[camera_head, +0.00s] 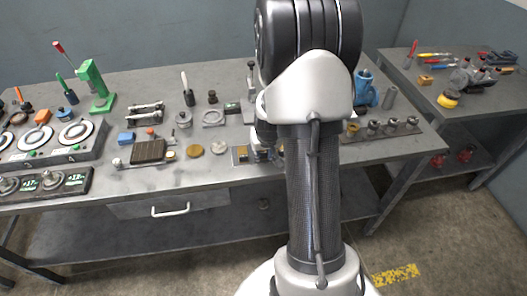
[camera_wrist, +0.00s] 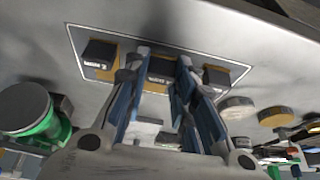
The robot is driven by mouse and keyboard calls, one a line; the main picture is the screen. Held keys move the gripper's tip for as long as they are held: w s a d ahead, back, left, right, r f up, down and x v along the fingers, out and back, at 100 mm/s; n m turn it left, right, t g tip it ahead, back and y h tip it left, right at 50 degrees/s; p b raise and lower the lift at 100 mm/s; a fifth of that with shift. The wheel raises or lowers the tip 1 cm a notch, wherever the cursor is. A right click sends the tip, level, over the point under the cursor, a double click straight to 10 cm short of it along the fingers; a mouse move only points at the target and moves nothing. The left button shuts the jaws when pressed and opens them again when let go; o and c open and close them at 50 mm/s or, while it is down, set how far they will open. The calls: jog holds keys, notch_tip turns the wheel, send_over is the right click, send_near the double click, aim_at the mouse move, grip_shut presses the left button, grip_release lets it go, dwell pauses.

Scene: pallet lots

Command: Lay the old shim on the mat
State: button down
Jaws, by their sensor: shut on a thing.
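My gripper (camera_wrist: 161,62) reaches down to the bench inside a white-outlined area, its blue-padded fingers on both sides of the middle dark block (camera_wrist: 160,69), shut on it. Yellow-orange shows beside and below this block. Similar dark blocks stand left (camera_wrist: 98,52) and right (camera_wrist: 217,77) of it, each by an orange patch. In the head view my gripper (camera_head: 263,152) is partly hidden by my arm. Which piece is the old shim I cannot tell. A dark brown ribbed slab (camera_head: 148,151) lies to the left; whether it is the mat is unclear.
A brass disc (camera_head: 195,151) and a paler disc (camera_head: 219,148) lie left of my gripper. Dial instruments (camera_head: 75,133) and a green press (camera_head: 95,87) stand farther left. A row of metal parts (camera_head: 373,128) is to the right. Some bare bench shows along the front edge.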

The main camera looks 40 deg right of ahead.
jog(key=c, duration=1.2)
grip_release()
jog(key=shift+c, duration=0.2)
jog(key=v, duration=1.2)
